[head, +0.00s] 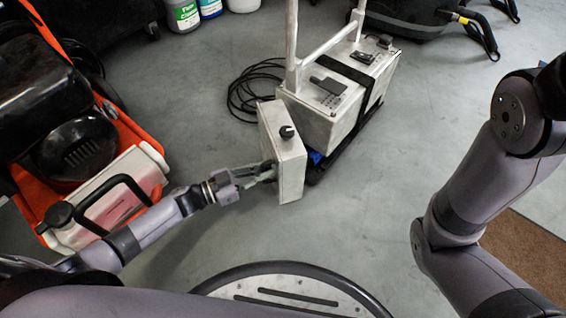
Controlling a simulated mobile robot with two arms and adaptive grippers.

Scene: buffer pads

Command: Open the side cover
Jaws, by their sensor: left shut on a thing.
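My left gripper (268,173) reaches in from the left at the cover's left edge and is shut on the side cover. Its fingertips are small and partly hidden against the panel. My right arm (465,190) shows at the right, but its gripper is out of view.
An orange machine (30,205) with a pale red-tinted tank (112,196) stands at the left, close to my left arm. A black cable (250,92) lies coiled behind the cover. Bottles (183,14) and a black machine (415,18) are at the back. The floor right of the grey machine is clear.

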